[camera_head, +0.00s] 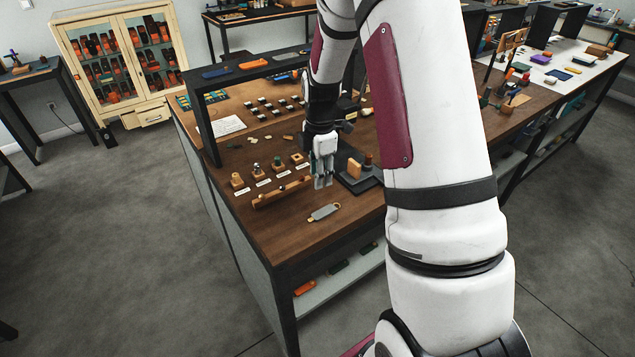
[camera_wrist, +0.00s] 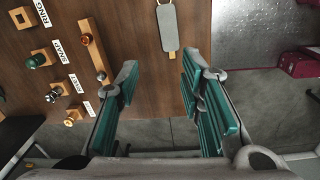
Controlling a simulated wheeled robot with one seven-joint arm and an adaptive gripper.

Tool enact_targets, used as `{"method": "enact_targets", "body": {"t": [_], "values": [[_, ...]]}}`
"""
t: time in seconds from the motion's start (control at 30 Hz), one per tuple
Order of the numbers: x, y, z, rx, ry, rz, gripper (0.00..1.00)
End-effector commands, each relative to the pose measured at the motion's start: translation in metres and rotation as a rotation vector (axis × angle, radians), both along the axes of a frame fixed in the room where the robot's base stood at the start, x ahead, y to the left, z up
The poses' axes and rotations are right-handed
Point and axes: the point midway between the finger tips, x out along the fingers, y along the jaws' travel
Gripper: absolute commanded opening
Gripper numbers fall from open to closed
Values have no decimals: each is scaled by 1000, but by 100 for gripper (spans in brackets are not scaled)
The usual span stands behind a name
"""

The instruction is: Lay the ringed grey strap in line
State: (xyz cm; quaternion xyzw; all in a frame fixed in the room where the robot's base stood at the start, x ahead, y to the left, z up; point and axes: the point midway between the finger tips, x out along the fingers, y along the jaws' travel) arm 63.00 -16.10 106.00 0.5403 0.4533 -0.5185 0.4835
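The grey strap (camera_head: 324,212) lies flat on the brown bench top near its front edge, slanting in the head view. A tan tab is at its lower-left end and a small ring at its upper-right end. In the wrist view the strap (camera_wrist: 168,27) runs nearly up and down, tab towards me, its top end cut off by the frame. My gripper (camera_head: 322,183) points down above the bench, behind the strap in the head view. In the wrist view my gripper (camera_wrist: 160,68) has its teal-padded fingers wide apart, with nothing between them.
A wooden bar (camera_head: 282,190) lies left of my gripper. Wooden blocks with small parts stand behind labels, including RING (camera_wrist: 41,11) and SNAP (camera_wrist: 61,50). A black base (camera_head: 352,176) with a wooden block stands right of my gripper. Bare bench surrounds the strap.

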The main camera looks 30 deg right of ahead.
Motion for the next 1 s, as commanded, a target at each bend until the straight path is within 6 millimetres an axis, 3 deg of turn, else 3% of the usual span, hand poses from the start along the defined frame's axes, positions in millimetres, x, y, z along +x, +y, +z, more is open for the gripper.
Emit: {"method": "enact_targets", "body": {"t": [0.03,0.1,0.2,0.57,1.0], "values": [[-1,-7,-18,3,19,39,35],[-1,-14,-36,4,34,96,35],[-1,-20,-52,6,46,151,35],[-1,-23,-73,7,54,182,35],[0,-23,-128,7,55,180,35]]}}
